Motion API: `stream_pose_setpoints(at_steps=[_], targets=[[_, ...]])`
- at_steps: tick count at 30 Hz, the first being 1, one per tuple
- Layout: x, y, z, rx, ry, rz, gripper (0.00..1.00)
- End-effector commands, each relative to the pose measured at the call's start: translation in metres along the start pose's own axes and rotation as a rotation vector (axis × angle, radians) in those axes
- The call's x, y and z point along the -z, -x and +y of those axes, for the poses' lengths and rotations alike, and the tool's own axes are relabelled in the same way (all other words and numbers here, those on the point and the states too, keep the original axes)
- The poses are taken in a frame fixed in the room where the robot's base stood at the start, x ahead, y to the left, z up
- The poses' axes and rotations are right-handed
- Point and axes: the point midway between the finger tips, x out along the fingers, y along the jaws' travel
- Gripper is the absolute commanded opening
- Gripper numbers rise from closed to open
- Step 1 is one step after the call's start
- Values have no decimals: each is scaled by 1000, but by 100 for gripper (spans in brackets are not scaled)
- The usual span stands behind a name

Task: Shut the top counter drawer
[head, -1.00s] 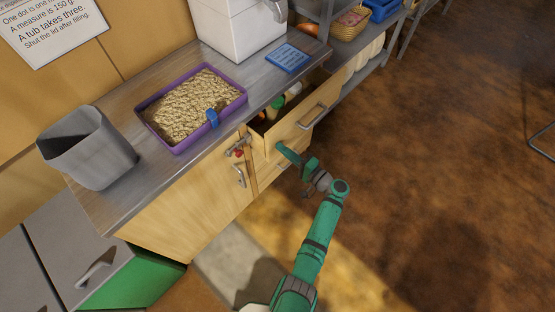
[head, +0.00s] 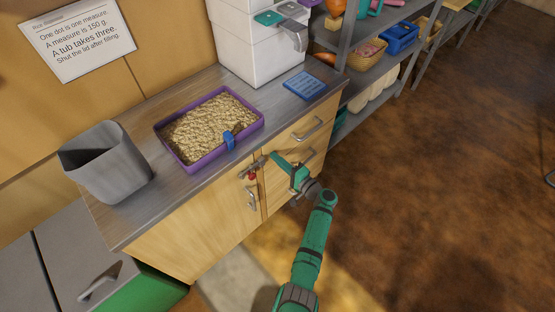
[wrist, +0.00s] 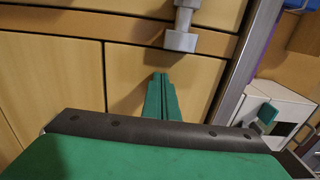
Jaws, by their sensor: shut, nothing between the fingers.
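The top counter drawer (head: 292,138) has a pale wooden front with a grey bar handle (head: 308,129). In the head view its front lies in line with the cabinet face and no inside shows, so it looks shut. My gripper (head: 275,158) is at the left end of the drawer front, near the latch. In the wrist view my gripper (wrist: 162,82) has its green fingers together and empty, pointing at a wooden panel (wrist: 125,70). I cannot tell whether the fingertips touch it.
A purple tray of grain (head: 158,128), a grey bin (head: 105,165) and a blue card (head: 303,85) are on the counter (head: 130,215). A metal latch with a red part (head: 252,174) sits left of the drawer. Shelves stand at right; brown floor there is open.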

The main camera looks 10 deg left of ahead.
Motion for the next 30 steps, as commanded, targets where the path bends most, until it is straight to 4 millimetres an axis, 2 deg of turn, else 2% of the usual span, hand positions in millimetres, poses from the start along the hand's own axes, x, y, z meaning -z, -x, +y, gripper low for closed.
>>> stream_pose_setpoints(at_steps=[1, 5, 11, 17, 27, 30], targets=[[0, -9, -5, -2, 10, -3, 0], [0, -10, -5, -2, 11, -6, 0], [-1, -1, -5, -1, 10, -9, 0], [2, 33, -3, 2, 4, -9, 0], [5, 106, -2, 2, 2, -3, 0], [6, 120, -2, 1, 2, -2, 0]])
